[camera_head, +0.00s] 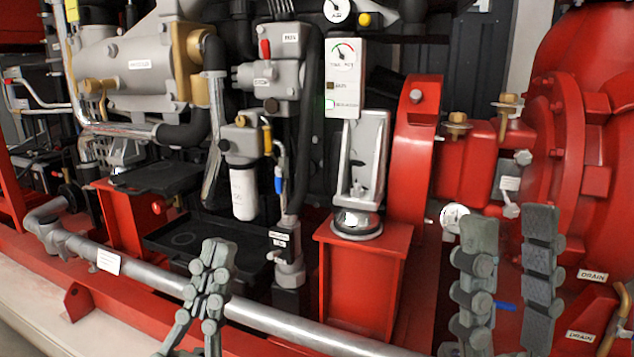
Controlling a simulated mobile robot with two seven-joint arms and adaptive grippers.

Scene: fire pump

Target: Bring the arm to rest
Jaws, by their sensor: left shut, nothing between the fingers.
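My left gripper (216,250) comes up from the bottom edge, left of the middle. Its two grey fingers are closed together with nothing between them. It shows in front of a long grey pipe (270,318); I cannot tell whether they touch. My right gripper (510,222) stands at the lower right. Its two padded fingers point up and are spread apart, and I see no object held between them. The red pump housing is behind it. The arms behind both grippers are mostly out of the picture.
A red pedestal (360,285) stands between my grippers, with a metal bracket on top. A panel with a gauge (344,75) is above it. A white filter (244,192) hangs left of the middle. A large red pump housing (590,140) fills the right side, with drain labels below.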

